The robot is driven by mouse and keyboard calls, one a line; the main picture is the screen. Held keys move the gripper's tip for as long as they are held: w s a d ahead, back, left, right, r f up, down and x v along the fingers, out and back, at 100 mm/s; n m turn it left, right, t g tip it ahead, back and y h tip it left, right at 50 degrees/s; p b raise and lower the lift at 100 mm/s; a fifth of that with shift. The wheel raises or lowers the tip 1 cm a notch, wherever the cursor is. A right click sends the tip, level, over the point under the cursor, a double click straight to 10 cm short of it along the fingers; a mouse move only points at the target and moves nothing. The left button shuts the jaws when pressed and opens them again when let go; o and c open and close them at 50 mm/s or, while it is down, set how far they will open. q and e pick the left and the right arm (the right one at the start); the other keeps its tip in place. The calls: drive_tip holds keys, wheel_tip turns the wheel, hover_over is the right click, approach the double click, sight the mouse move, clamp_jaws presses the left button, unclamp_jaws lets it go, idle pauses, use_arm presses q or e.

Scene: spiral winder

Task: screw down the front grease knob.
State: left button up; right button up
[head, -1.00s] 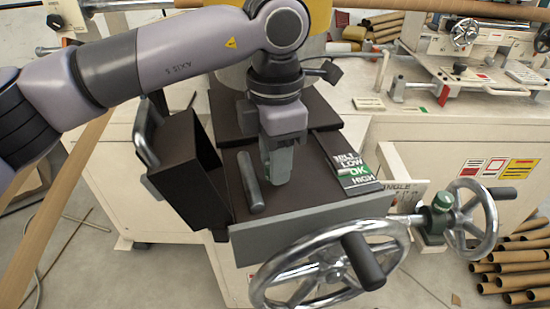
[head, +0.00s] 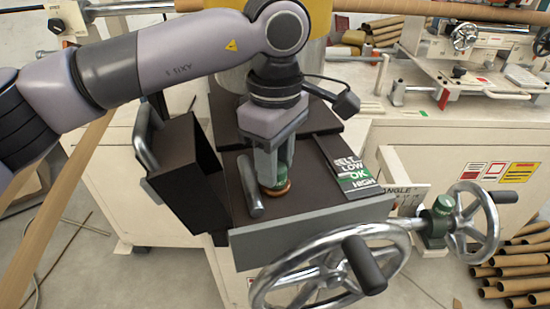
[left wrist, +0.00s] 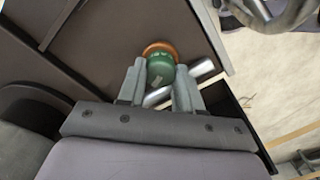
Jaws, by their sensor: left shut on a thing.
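The front grease knob (head: 277,182) is a small green cap on a copper-coloured base, standing on the dark top plate. It also shows in the left wrist view (left wrist: 160,66), with its orange-copper base ring (left wrist: 158,47) behind it. My left gripper (head: 277,170) reaches down from above, its two fingers on either side of the green cap and shut on it. The fingers also show in the left wrist view (left wrist: 159,80). They cover part of the cap in the head view. My right gripper is not in view.
A grey bar handle (head: 250,185) lies close left of the knob. A dark open box (head: 185,180) stands further left. A label plate (head: 352,172) is to the right. A large handwheel (head: 330,262) is in front, and a smaller one (head: 477,222) with a green fitting (head: 441,206) is at right.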

use_arm(q)
drive_tip(key=shift+m, duration=1.2)
drive_tip(key=o, duration=1)
drive_tip(key=shift+o, duration=0.2)
drive_tip(key=shift+r+p, duration=0.3)
drive_tip(key=shift+r, duration=3.3)
